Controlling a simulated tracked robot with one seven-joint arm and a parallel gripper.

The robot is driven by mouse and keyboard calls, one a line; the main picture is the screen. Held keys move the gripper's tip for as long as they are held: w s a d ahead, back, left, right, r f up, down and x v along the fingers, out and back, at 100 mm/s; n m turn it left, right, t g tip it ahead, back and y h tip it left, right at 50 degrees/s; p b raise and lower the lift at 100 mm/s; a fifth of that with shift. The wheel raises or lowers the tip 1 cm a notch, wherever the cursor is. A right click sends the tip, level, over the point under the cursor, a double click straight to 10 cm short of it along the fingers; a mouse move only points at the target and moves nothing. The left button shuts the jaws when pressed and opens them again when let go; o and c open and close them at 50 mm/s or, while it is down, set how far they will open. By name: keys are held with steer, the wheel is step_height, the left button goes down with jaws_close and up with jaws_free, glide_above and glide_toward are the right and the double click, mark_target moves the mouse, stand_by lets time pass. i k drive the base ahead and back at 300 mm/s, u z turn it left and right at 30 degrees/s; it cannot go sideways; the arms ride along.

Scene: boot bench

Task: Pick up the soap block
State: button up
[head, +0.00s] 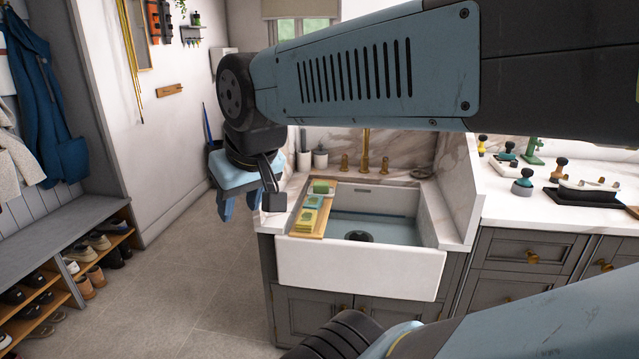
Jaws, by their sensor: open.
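A wooden board (322,230) lies along the left side of the white sink (360,266). On it sit several small blocks in a row: a green block (322,187) at the far end, a pale green one (314,201) nearer, and yellow ones (309,218) closest to the front. I cannot tell for sure which of them is the soap block. My gripper (239,205) points down, open and empty, to the left of the sink and apart from the blocks.
A brass faucet (367,150) stands behind the basin. Two containers (320,157) stand at its back left. The right counter (515,205) holds several stamp-like tools. A shoe bench (60,237) stands at left, with bare floor (190,265) between.

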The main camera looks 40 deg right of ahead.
mark_target(320, 186)
steer(key=z, duration=0.55)
steer(key=i, duration=1.15)
steer(key=z, duration=0.7)
steer(key=k, duration=0.85)
steer(key=z, duration=0.2)
steer(key=i, duration=0.9)
steer(key=u, duration=0.1)
